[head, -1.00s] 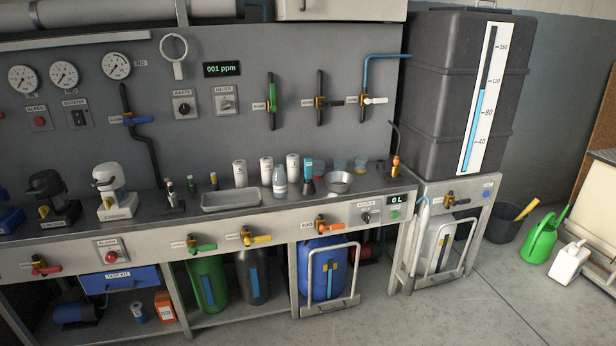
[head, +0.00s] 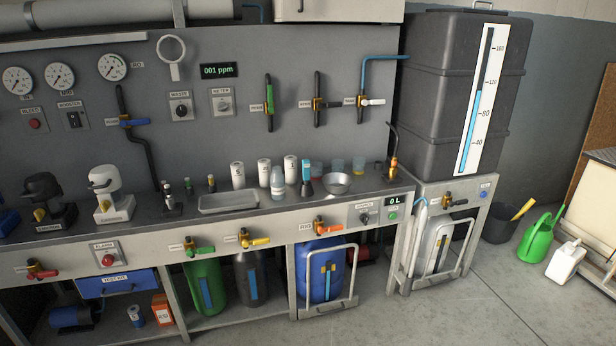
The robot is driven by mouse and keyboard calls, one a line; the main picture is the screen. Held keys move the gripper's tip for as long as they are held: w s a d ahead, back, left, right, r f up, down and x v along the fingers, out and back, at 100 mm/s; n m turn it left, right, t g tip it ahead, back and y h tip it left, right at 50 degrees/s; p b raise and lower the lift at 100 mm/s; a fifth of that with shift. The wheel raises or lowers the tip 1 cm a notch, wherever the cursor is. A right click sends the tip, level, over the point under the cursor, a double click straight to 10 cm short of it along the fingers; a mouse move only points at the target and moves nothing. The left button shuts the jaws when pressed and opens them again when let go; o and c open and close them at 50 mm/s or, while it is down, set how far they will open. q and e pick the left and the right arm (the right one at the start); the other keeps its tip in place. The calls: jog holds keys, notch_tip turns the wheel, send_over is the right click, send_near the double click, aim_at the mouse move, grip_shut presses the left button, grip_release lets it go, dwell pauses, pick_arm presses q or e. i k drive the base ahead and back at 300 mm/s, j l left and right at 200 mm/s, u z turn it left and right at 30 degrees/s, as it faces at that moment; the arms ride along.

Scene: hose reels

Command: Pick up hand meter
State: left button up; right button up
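A small upright device with a light blue top and a dark lower part (head: 306,178) stands on the grey counter (head: 330,205). It looks like the hand meter, but it is too small to read. Neither of my grippers is in view.
A shallow metal tray (head: 228,203) lies left of the bottle. Valve handles (head: 328,227) stick out from the counter's front. A tall dark tank (head: 440,90) stands at the right. The floor (head: 400,325) in front is clear; a green watering can (head: 537,240) stands at right.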

aim_at(306, 164)
jog(key=i+j, duration=0.35)
jog(key=i, duration=0.15)
jog(key=i+j, duration=0.4)
jog(key=i, duration=0.15)
jog(key=i+l, duration=0.3)
jog(key=l, duration=0.15)
jog(key=i+l, duration=0.3)
jog(key=l, duration=0.2)
jog(key=i+l, duration=0.3)
jog(key=l, duration=0.15)
